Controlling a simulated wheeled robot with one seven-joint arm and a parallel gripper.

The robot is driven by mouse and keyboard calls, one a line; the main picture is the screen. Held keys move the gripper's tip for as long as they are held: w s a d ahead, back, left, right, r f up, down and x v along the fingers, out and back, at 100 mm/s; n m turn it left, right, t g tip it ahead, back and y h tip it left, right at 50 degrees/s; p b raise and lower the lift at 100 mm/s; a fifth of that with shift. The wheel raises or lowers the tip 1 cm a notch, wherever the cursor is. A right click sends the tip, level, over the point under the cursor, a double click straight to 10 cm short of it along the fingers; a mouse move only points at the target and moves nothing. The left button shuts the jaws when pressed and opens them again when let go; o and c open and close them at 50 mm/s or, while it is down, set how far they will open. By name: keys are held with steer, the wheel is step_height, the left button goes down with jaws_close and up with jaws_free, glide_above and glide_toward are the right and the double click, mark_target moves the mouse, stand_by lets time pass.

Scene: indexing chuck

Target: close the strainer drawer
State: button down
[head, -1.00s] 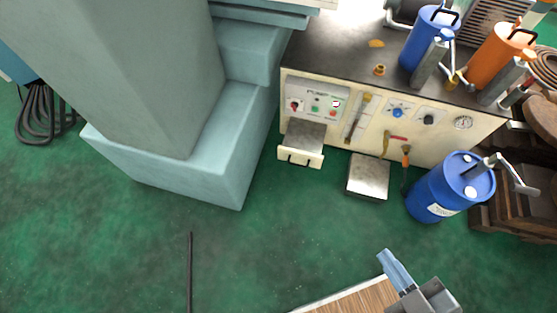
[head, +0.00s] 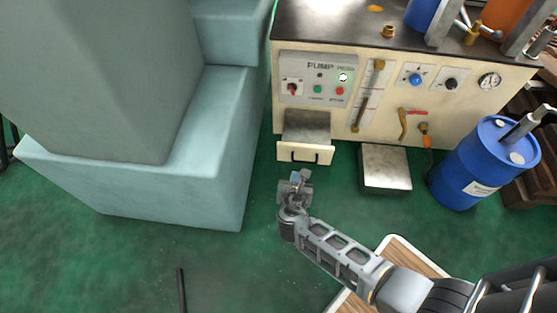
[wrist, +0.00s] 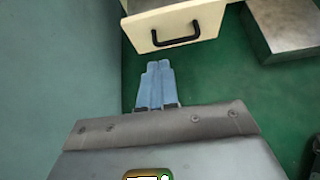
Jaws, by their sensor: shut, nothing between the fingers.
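The strainer drawer (head: 305,152) sticks out of the lower left of the cream pump cabinet, with a cream front and a dark bar handle (head: 303,156). In the wrist view the drawer front (wrist: 190,28) and its black handle (wrist: 176,36) are at the top, just beyond the fingertips. My gripper (head: 298,176) is in front of the drawer, a little below the handle in the head view. Its blue fingers (wrist: 158,68) are shut together and empty. They appear apart from the drawer front. The exact gap is hard to tell.
A pale machine base (head: 140,185) stands close to the left of the drawer. A metal box (head: 385,167) sits on the green floor to the right, with a blue drum (head: 480,170) beyond it. A dark rod (head: 181,290) is at the front. The floor before the drawer is clear.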

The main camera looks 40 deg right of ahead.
steer(key=w, duration=0.2)
steer(key=b, duration=0.5)
glide_toward(295, 148)
step_height(295, 148, down, 3)
steer(key=w+d, duration=0.1)
steer(key=w+d+b, duration=0.1)
steer(key=d, duration=0.1)
steer(key=shift+w+d+f, duration=0.15)
steer(key=shift+w, duration=0.2)
steer(key=shift+w+d, duration=0.3)
steer(key=shift+d, duration=0.2)
